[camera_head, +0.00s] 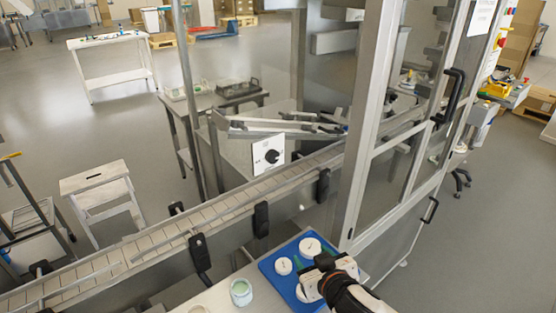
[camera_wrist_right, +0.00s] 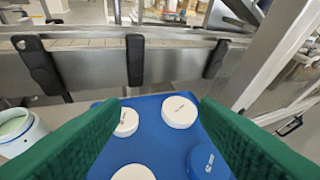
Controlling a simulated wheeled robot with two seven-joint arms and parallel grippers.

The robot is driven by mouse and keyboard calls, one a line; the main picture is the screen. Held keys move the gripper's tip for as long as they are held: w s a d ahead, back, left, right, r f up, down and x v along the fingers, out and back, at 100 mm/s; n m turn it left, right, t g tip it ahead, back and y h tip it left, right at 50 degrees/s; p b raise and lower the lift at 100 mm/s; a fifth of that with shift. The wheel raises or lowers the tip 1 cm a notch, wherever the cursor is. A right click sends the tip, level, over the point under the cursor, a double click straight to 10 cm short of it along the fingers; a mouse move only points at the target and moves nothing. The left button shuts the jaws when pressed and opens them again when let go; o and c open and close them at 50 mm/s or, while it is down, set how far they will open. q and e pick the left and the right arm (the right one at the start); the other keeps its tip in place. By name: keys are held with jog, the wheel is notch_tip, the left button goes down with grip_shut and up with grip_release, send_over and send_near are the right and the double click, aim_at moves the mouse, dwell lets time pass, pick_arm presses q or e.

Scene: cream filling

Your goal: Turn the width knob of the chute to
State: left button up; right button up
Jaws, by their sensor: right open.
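The width knob (camera_head: 271,156) is a black knob on a white square plate, seen in the head view. It sits at the near end of the metal chute (camera_head: 285,127), behind the conveyor. My right gripper (camera_head: 314,259) is low at the bottom, over the blue tray and on the near side of the conveyor, well apart from the knob. In the right wrist view its two green fingers (camera_wrist_right: 160,112) are spread wide with nothing between them. The knob cannot be made out in the wrist view. My left gripper is not in view.
The blue tray (camera_head: 268,266) holds several round lids, such as a white lid (camera_head: 283,266). An open jar (camera_head: 241,292) stands left of it. The conveyor (camera_head: 200,215) with black brackets lies between my gripper and the knob. A glazed metal frame (camera_head: 372,110) rises at right.

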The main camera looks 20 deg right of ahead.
jog(key=w+r+n+t+y, duration=0.2)
jog(key=w+r+t+y, duration=0.15)
jog(key=w+r, duration=0.35)
jog(key=n+y, duration=0.3)
send_near(274, 157)
jog(key=shift+t, duration=0.35)
jog(key=p+x, duration=0.1)
jog(key=x, duration=0.1)
jog(key=p+x, duration=0.1)
jog(key=x, duration=0.2)
jog(key=p+x, duration=0.1)
jog(key=x, duration=0.1)
jog(key=shift+w+a+f, duration=0.1)
jog(key=shift+w+f, duration=0.15)
jog(key=shift+w, duration=0.05)
jog(key=shift+w+a+f, duration=0.1)
jog(key=shift+w+a, duration=0.05)
jog(key=shift+w, duration=0.3)
jog(key=c, duration=1)
